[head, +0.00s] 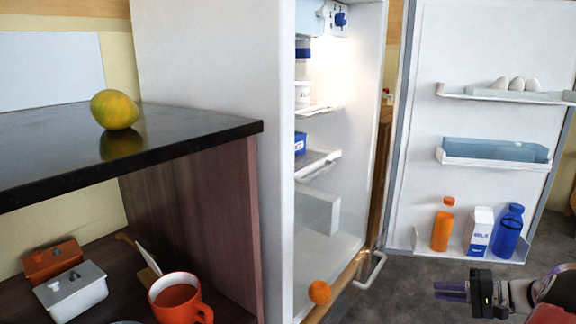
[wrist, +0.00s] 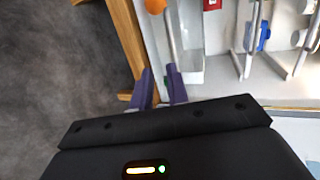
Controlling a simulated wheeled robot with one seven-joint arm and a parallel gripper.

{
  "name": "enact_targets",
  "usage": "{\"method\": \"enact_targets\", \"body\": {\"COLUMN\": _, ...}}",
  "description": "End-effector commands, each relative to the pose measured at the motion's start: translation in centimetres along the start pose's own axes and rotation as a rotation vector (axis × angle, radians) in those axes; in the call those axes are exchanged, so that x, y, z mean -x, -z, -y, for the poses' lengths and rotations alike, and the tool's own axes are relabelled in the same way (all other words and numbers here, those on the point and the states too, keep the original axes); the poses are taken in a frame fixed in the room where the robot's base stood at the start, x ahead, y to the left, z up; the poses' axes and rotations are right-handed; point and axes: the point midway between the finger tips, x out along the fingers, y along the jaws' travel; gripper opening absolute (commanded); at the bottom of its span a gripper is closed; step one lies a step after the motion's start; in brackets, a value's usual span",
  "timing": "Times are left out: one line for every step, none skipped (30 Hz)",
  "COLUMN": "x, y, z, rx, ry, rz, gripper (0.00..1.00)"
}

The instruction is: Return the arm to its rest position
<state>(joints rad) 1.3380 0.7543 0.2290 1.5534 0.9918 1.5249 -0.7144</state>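My gripper (head: 450,291) is at the lower right of the head view, in front of the open fridge door. Its two purple fingers also show in the wrist view (wrist: 161,85). They stand apart with nothing held between them. My arm reaches in from the right edge of the head view.
The fridge (head: 215,90) stands open, its door (head: 470,50) holding bottles and a milk carton (head: 479,230). An orange (head: 319,292) sits at the fridge's lower front, near a handle (head: 371,271). A yellow-green fruit (head: 115,110) rests on the dark counter (head: 190,128), above a red mug (head: 180,298).

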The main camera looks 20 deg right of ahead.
Motion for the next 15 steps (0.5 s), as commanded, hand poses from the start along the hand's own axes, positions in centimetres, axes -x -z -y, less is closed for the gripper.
{"method": "enact_targets", "body": {"x": -0.8, "y": -0.4, "z": 1.1, "rx": 0.006, "ry": -0.024, "rz": 0.021, "gripper": 0.16}}
{"method": "enact_targets", "body": {"x": -1.3, "y": -0.7, "z": 1.5, "rx": 0.007, "ry": -0.040, "rz": 0.032, "gripper": 0.16}}
{"method": "enact_targets", "body": {"x": -1.9, "y": -1.1, "z": 2.2, "rx": 0.010, "ry": -0.063, "rz": 0.048, "gripper": 0.16}}
{"method": "enact_targets", "body": {"x": -2.5, "y": -1.4, "z": 2.7, "rx": 0.010, "ry": -0.081, "rz": 0.060, "gripper": 0.16}}
{"method": "enact_targets", "body": {"x": -3.1, "y": -1.9, "z": 3.4, "rx": 0.014, "ry": -0.102, "rz": 0.076, "gripper": 0.16}}
{"method": "enact_targets", "body": {"x": -3.8, "y": -2.4, "z": 4.2, "rx": 0.019, "ry": -0.130, "rz": 0.094, "gripper": 0.16}}
{"method": "enact_targets", "body": {"x": -4.4, "y": -2.9, "z": 4.8, "rx": 0.022, "ry": -0.154, "rz": 0.108, "gripper": 0.16}}
{"method": "enact_targets", "body": {"x": -5.0, "y": -3.4, "z": 5.5, "rx": 0.027, "ry": -0.178, "rz": 0.122, "gripper": 0.16}}
{"method": "enact_targets", "body": {"x": -5.8, "y": -4.2, "z": 6.3, "rx": 0.034, "ry": -0.213, "rz": 0.143, "gripper": 0.16}}
{"method": "enact_targets", "body": {"x": -6.5, "y": -4.8, "z": 7.0, "rx": 0.039, "ry": -0.240, "rz": 0.156, "gripper": 0.16}}
{"method": "enact_targets", "body": {"x": -7.1, "y": -5.6, "z": 7.8, "rx": 0.047, "ry": -0.270, "rz": 0.172, "gripper": 0.16}}
{"method": "enact_targets", "body": {"x": -8.1, "y": -6.7, "z": 8.9, "rx": 0.060, "ry": -0.312, "rz": 0.194, "gripper": 0.16}}
{"method": "enact_targets", "body": {"x": -8.8, "y": -7.6, "z": 9.8, "rx": 0.072, "ry": -0.347, "rz": 0.209, "gripper": 0.16}}
{"method": "enact_targets", "body": {"x": -9.5, "y": -8.6, "z": 10.7, "rx": 0.086, "ry": -0.385, "rz": 0.227, "gripper": 0.16}}
{"method": "enact_targets", "body": {"x": -10.4, "y": -10.2, "z": 12.1, "rx": 0.109, "ry": -0.441, "rz": 0.247, "gripper": 0.16}}
